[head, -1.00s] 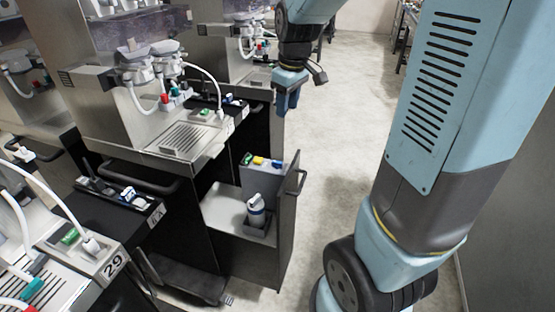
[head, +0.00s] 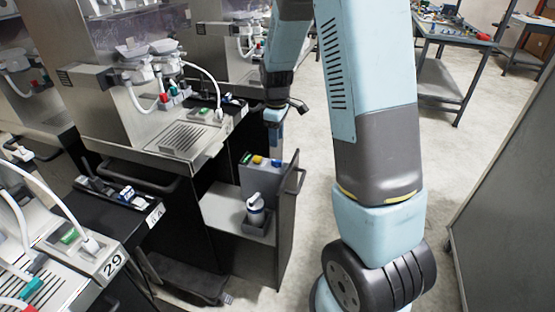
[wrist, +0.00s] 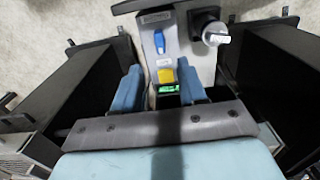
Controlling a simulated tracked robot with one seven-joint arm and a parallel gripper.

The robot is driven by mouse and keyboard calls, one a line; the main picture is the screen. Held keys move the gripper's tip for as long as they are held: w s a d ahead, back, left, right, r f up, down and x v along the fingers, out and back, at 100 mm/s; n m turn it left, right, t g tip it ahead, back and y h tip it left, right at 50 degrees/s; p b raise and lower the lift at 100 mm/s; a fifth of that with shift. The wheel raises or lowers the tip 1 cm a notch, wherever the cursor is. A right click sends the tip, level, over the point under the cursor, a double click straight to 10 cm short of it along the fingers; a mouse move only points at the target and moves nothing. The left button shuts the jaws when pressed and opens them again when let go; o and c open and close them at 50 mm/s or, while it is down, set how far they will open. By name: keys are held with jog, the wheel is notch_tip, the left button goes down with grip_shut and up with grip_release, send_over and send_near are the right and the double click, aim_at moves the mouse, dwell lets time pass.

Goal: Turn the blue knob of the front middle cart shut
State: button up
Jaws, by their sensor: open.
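The blue knob (head: 276,163) sits on the top panel of the cart's pulled-out drawer unit, at the end of a row with a yellow knob (head: 258,160) and a green one. In the wrist view the blue knob (wrist: 160,42) shows beyond the fingertips, with the yellow knob (wrist: 165,75) nearer. The green knob (wrist: 168,89) lies between the fingers in that view. My gripper (head: 275,143) hangs just above the knob row, pointing down. The wrist view shows my gripper (wrist: 159,69) open, nothing between its blue fingers being held.
A white bottle (head: 255,209) stands in a holder on the drawer's shelf. The drawer handle (head: 295,178) sticks out to the right. The cart's machine with hoses (head: 160,95) rises at left. A workbench (head: 450,35) stands at back right.

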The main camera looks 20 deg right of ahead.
aim_at(277, 161)
notch_tip(277, 161, down, 10)
jog(key=shift+r, duration=0.1)
dwell(0.4)
jog(key=shift+c, duration=0.4)
grip_shut()
jog(key=shift+d, duration=0.1)
